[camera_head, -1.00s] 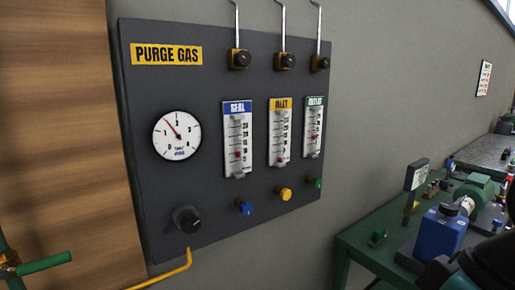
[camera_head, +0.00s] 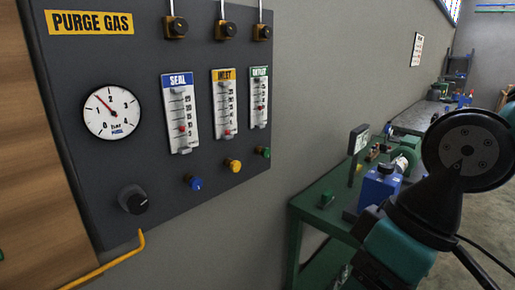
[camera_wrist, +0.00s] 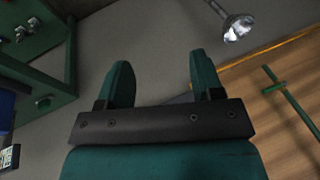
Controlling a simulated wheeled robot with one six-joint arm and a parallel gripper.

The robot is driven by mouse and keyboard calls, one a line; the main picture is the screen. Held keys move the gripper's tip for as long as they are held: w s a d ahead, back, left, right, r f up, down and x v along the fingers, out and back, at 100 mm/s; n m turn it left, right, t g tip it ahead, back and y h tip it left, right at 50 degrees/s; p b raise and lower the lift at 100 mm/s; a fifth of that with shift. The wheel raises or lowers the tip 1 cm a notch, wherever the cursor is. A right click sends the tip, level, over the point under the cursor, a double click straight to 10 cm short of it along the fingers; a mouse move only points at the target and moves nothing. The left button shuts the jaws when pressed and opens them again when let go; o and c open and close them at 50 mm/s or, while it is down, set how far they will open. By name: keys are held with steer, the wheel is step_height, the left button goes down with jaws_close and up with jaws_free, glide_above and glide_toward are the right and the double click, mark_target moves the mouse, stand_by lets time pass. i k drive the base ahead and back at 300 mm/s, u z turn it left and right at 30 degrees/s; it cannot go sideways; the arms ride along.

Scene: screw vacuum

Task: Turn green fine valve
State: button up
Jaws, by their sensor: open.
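The green fine valve knob (camera_head: 264,152) is a small round knob at the lower right of the dark purge gas panel (camera_head: 60,130), below the outlet flowmeter (camera_head: 259,98). A yellow knob (camera_head: 233,166) and a blue knob (camera_head: 194,183) sit to its left in the head view. My gripper (camera_wrist: 160,82) shows in the wrist view with two teal fingers apart and nothing between them. The green knob is not visible in the wrist view. In the head view my arm is at the right, apart from the panel; the fingertips are not seen there.
A green bench (camera_head: 318,190) with a blue container (camera_head: 379,187) stands right of the panel. A yellow pipe (camera_head: 105,268) runs below the panel. A black knob (camera_head: 134,200) and a gauge (camera_head: 112,112) are at its left. A lamp (camera_wrist: 238,27) shows in the wrist view.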

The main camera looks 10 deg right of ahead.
mark_target(266, 152)
steer(key=u, duration=0.05)
steer(key=k, duration=0.55)
steer(key=z, duration=1)
steer(key=i, duration=1.1)
steer(key=u, duration=0.6)
steer(key=i, duration=0.4)
steer(key=u, duration=0.55)
